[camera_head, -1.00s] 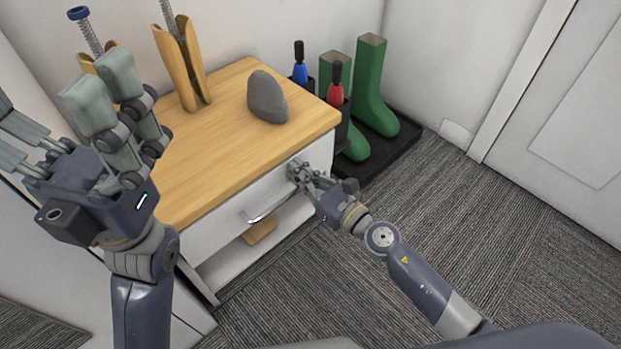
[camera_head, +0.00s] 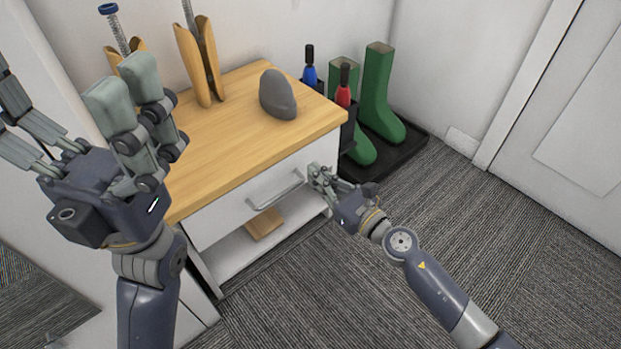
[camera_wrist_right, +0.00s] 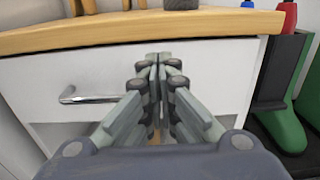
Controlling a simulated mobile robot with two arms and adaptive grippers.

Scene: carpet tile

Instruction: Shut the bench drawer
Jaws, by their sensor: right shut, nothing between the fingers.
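The bench (camera_head: 235,125) has a wooden top and a white drawer (camera_head: 232,212) with a silver bar handle (camera_head: 275,190). The drawer front sits close under the top's front edge; I cannot tell whether a small gap is left. My right gripper (camera_head: 320,174) is shut and empty, its fingertips at the right part of the drawer front, right of the handle. In the right wrist view the fingertips (camera_wrist_right: 160,60) point at the drawer front (camera_wrist_right: 215,75); contact is unclear. My left gripper (camera_head: 62,95) is open and empty, raised at the left.
A grey stone-like object (camera_head: 278,95) and a tan split holder (camera_head: 200,62) stand on the top. A wooden block (camera_head: 265,223) lies on the open shelf below. Green boots (camera_head: 378,95) stand on a black tray (camera_head: 410,145) to the right. Carpet in front is clear.

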